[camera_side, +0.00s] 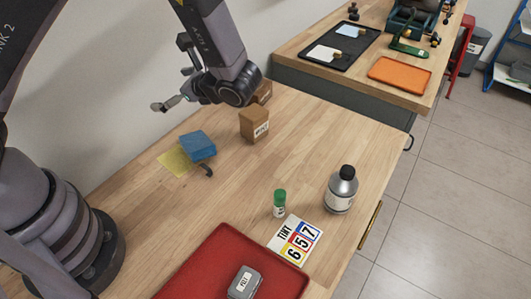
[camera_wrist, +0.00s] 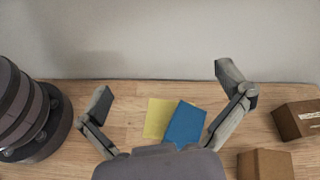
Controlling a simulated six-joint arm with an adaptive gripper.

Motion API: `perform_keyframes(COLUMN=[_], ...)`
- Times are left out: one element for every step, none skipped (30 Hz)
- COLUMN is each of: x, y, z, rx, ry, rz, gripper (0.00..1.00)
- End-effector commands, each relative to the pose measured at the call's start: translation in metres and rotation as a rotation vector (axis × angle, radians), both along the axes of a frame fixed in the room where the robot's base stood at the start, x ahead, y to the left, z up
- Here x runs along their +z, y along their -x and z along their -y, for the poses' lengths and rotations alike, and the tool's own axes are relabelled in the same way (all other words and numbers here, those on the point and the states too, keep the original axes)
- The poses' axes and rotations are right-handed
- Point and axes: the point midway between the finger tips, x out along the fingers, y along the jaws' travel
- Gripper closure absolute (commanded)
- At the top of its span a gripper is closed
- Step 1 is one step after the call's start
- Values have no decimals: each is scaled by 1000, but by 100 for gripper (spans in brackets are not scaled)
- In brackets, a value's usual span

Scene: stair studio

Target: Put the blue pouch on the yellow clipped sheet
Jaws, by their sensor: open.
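The blue pouch (camera_side: 198,145) lies on the wooden table near the wall and covers the right part of the yellow sheet (camera_side: 174,162) in the side view. In the wrist view the pouch (camera_wrist: 186,125) also overlaps the right side of the yellow sheet (camera_wrist: 155,118). How much of the pouch rests on the sheet is hidden. A small dark curved piece (camera_side: 206,170) shows beside the pouch; I cannot tell if it is the clip. My gripper (camera_side: 173,88) is open and empty, raised above the table near the wall. In the wrist view its fingers (camera_wrist: 165,88) are wide apart, clear of the pouch.
A brown box (camera_side: 254,125) stands right of the pouch, with another box (camera_side: 263,92) behind it. A green-capped bottle (camera_side: 280,204), a grey bottle (camera_side: 341,190), a number card (camera_side: 296,240) and a red tray (camera_side: 220,260) occupy the front. The table's middle is clear.

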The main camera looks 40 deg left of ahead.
Motion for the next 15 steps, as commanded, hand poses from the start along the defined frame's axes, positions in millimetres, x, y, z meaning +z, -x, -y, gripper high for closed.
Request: perform_keyframes(x=[24, 35, 48, 58, 67, 79, 88, 95, 105, 113, 119, 128, 134, 140, 147], y=[9, 15, 24, 31, 38, 48, 55, 63, 73, 81, 89, 99, 107, 114, 123], z=[-10, -14, -19, -23, -26, -30, -32, -34, -37, -38, -39, -39, -39, -39, -38], rx=[86, 132, 194, 239, 284, 340, 381, 423, 475, 513, 548, 596, 629, 661, 699], ry=[85, 134, 198, 247, 295, 360, 408, 458, 522, 571, 620, 685, 733, 783, 846], rz=[67, 102, 151, 189, 226, 281, 321, 363, 421, 465, 510, 571, 618, 666, 731], gripper=[0, 0, 0, 0, 0, 0, 0, 0, 0, 0, 0, 0, 0, 0, 0])
